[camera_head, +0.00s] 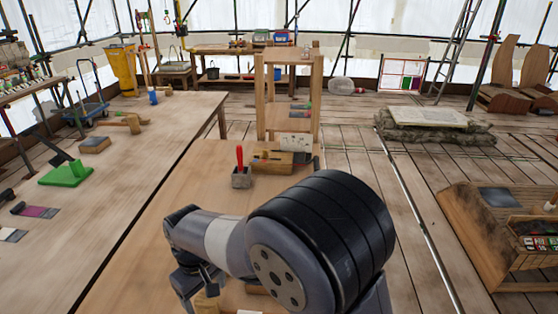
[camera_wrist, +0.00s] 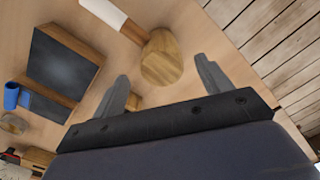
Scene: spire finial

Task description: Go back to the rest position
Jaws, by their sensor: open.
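My arm reaches over the near wooden table (camera_head: 185,205) in the head view, and its grey wrist and black joint fill the lower middle. My gripper (camera_head: 197,290) points down near the table's front, partly hidden by the arm. In the wrist view my gripper (camera_wrist: 162,85) shows two grey fingers spread wide apart with nothing held between them. A rounded wooden piece (camera_wrist: 161,60) lies on the table just beyond the fingertips; I cannot tell the gap to it.
A dark-topped wooden block (camera_wrist: 62,62) and a blue item (camera_wrist: 12,96) lie left in the wrist view. A red-handled tool in a grey block (camera_head: 241,175) and a wooden stand (camera_head: 288,98) are farther back. A wooden crate (camera_head: 480,225) stands right.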

